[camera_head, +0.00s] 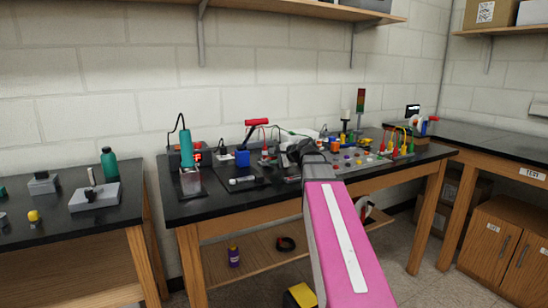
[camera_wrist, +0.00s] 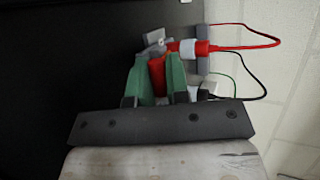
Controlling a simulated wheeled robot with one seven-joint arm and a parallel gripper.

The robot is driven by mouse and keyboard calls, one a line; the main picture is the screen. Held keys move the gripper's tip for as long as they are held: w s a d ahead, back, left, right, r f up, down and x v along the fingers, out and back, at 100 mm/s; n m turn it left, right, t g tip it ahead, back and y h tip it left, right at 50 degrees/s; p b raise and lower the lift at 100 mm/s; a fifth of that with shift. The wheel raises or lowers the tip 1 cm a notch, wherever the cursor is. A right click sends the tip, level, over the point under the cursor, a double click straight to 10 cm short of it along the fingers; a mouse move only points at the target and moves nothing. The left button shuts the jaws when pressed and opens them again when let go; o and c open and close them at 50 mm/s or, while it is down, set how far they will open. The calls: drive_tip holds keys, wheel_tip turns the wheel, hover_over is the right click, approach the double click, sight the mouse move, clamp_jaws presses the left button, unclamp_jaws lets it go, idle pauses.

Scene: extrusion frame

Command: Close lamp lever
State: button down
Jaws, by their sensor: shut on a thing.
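My gripper (camera_wrist: 158,64) has two green fingers, shut on a red lever handle (camera_wrist: 157,78) between them in the wrist view. A grey metal bracket (camera_wrist: 155,42) sits just beyond the fingertips, and a red plug with a white collar (camera_wrist: 188,47) is beside it. In the head view my arm reaches to the middle of the black bench (camera_head: 220,210), and its dark wrist hides the lever and the fingers there.
Red cable (camera_wrist: 245,35), black and green wires run right of the fingers. A blue box (camera_head: 242,158), teal cylinder (camera_head: 187,148) and red-handled tool (camera_head: 257,122) stand left of my wrist. A panel with coloured buttons (camera_head: 350,160) lies right.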

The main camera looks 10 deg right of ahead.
drive_tip(key=shift+s+f+t+y, duration=0.15)
drive_tip(key=shift+f+t+y, duration=0.15)
drive_tip(key=shift+f+t, duration=0.1)
idle(0.3)
drive_tip(key=c, duration=1.1)
unclamp_jaws()
drive_tip(key=v, duration=1.1)
drive_tip(key=shift+f, duration=0.1)
